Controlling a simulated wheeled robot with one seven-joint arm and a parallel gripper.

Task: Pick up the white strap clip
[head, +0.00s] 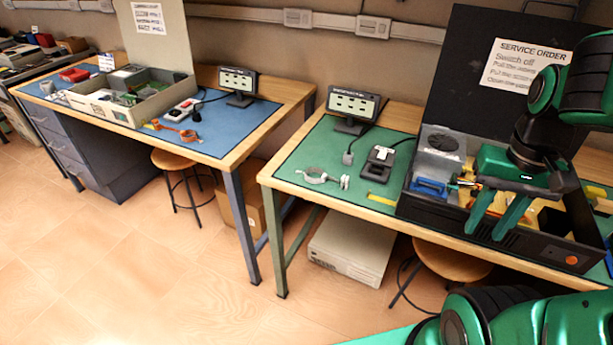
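A white strap clip (316,176) with a looped body lies on the green mat (320,150) of the right-hand bench, near its left front part. A small pale piece (344,182) lies just to its right; I cannot tell whether it is part of the clip. My gripper (487,234) has green fingers pointing down, spread apart with nothing seen between them. It is over the open black case (425,205), well to the right of the clip and apart from it.
A small dark device (382,156), a yellow piece (382,199) and a display stand (353,106) are on the green mat. The case's raised lid (460,75) stands behind my gripper. A left bench holds an orange strap (188,135) on a blue mat (225,125). Floor is clear at lower left.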

